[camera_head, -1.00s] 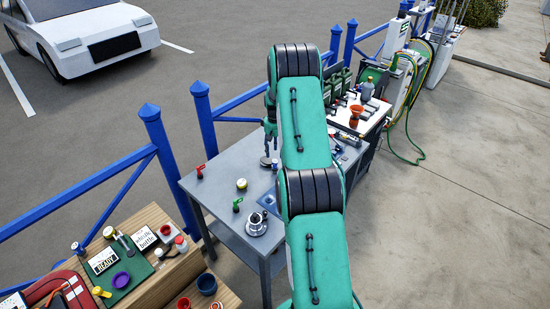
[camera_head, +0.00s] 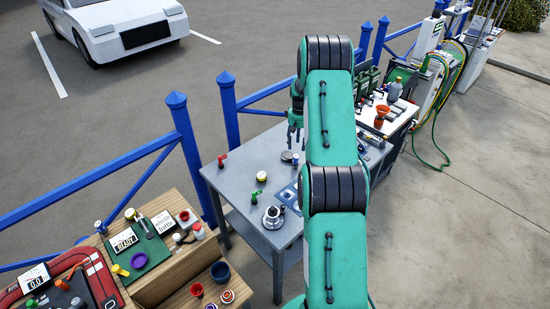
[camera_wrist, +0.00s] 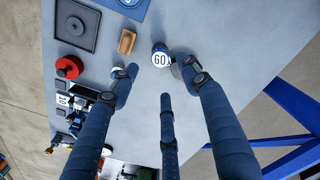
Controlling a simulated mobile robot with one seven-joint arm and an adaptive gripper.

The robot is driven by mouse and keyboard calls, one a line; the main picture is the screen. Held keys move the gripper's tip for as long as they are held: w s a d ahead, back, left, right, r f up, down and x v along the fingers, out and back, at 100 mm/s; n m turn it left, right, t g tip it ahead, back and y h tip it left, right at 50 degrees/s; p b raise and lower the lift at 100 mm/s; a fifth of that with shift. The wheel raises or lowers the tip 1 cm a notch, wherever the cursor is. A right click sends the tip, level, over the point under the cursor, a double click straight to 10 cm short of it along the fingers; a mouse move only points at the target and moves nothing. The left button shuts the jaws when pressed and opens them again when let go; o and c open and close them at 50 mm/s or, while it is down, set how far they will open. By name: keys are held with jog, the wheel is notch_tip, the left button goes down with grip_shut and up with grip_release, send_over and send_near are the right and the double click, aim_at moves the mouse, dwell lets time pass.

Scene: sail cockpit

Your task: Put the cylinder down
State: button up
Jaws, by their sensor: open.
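A short cylinder (camera_wrist: 160,58) with a white top marked 60 and a blue side shows in the wrist view. It stands on the grey table (camera_wrist: 215,25), and I see no finger closed on it. My gripper (camera_wrist: 163,82) has its three dark blue fingers spread, with the cylinder just beyond the tips. A grey round piece (camera_wrist: 177,71) beside the cylinder is partly hidden by the right finger. In the head view my gripper (camera_head: 296,128) hangs over the table's far side, above a grey disc (camera_head: 287,156). Whether a fingertip touches anything is unclear.
In the wrist view a tan block (camera_wrist: 127,41), a dark square tray (camera_wrist: 77,25) and a red round part (camera_wrist: 69,67) lie nearby. A red-and-black upright piece (camera_head: 222,160) and a yellow-topped jar (camera_head: 261,176) stand on the table. A blue railing (camera_head: 187,140) runs behind it.

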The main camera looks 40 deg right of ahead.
jog(key=w+a+r+n+t, duration=0.1)
jog(key=w+a+r, duration=0.1)
jog(key=a+r, duration=1.6)
jog(key=s+a+r+n+t+h, duration=0.1)
jog(key=s+a+r, duration=0.2)
jog(key=a+r, duration=0.5)
jog(key=s+a+r, duration=0.3)
jog(key=a+r, duration=0.5)
jog(key=s+a+r+n+t, duration=0.1)
jog(key=s+a+r, duration=0.3)
jog(key=s+a, duration=0.35)
jog(key=s+a+r+t, duration=0.1)
jog(key=s+a+r, duration=0.2)
jog(key=s+a, duration=0.9)
jog(key=s, duration=0.2)
jog(key=s+a+f+n+t+y, duration=0.1)
jog(key=s+a, duration=0.4)
jog(key=s, duration=0.2)
jog(key=shift+s+f+n+t, duration=0.2)
jog(key=shift+s+n+t, duration=0.1)
jog(key=shift+s, duration=0.05)
